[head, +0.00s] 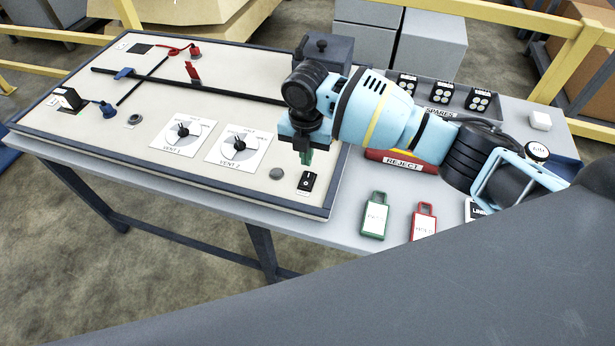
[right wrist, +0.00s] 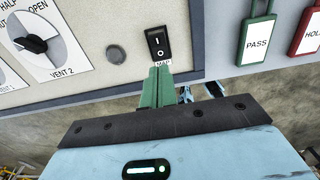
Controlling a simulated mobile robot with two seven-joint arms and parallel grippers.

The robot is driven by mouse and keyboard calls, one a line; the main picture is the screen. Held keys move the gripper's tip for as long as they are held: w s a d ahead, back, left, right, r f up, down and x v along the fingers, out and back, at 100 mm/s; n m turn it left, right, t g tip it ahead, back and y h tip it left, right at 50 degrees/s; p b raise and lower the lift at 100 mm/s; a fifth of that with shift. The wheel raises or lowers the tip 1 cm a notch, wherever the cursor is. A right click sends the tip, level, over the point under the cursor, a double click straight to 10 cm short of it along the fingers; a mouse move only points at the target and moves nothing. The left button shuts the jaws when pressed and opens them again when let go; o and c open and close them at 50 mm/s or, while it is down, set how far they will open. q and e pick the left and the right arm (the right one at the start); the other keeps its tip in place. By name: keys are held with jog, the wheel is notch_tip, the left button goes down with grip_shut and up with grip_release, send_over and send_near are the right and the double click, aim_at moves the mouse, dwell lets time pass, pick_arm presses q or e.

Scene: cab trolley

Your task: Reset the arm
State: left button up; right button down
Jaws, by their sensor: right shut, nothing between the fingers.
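My right arm (head: 385,115) comes in from the right over the table. My right gripper (head: 305,155) points down with its green fingers together and nothing between them. In the right wrist view the shut fingers (right wrist: 157,88) show just below a black rocker switch (right wrist: 157,42) on the pale panel. In the head view the switch (head: 307,182) is just below the fingertips. I cannot tell whether the fingers touch the panel. My left gripper is not in view.
The panel (head: 110,140) carries the VENT 1 dial (head: 183,131), the VENT 2 dial (head: 239,145), a grey button (head: 277,174) and cables. Right of it lie a green PASS tag (head: 375,216), a red HOLD tag (head: 424,221), a red REJECT tray (head: 380,158) and several black SPARES blocks (head: 441,92).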

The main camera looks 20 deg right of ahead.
dwell(0.3)
jog(key=s+a+f+m, duration=0.1)
jog(key=s+a+f, duration=0.1)
jog(key=s, duration=0.1)
jog(key=s+a+f+m+y, duration=0.1)
jog(key=s+a+f, duration=0.1)
jog(key=s+f, duration=0.1)
jog(key=s+a+f+m+y, duration=0.1)
jog(key=s+a+f+m, duration=0.1)
jog(key=s+f, duration=0.1)
jog(key=shift+s+a, duration=0.15)
jog(key=shift+s, duration=0.6)
jog(key=s+a+f+m+y, duration=0.1)
jog(key=s+f+m+y, duration=0.15)
jog(key=s+m, duration=0.5)
jog(key=s+d+m+t+h, duration=0.1)
jog(key=s+d+m+h, duration=0.1)
jog(key=s+d+m, duration=0.75)
jog(key=s+d+m+h, duration=0.2)
jog(key=s+d+m, duration=0.45)
jog(key=s, duration=0.65)
jog(key=w+a+f+t+y, duration=0.1)
jog(key=w+a+f+t, duration=0.2)
jog(key=w+f+t, duration=0.3)
jog(key=shift+w+f+t, duration=0.15)
jog(key=shift+f+t, duration=0.75)
jog(key=shift+f, duration=0.9)
jog(key=shift+y, duration=0.25)
jog(key=shift+d, duration=0.1)
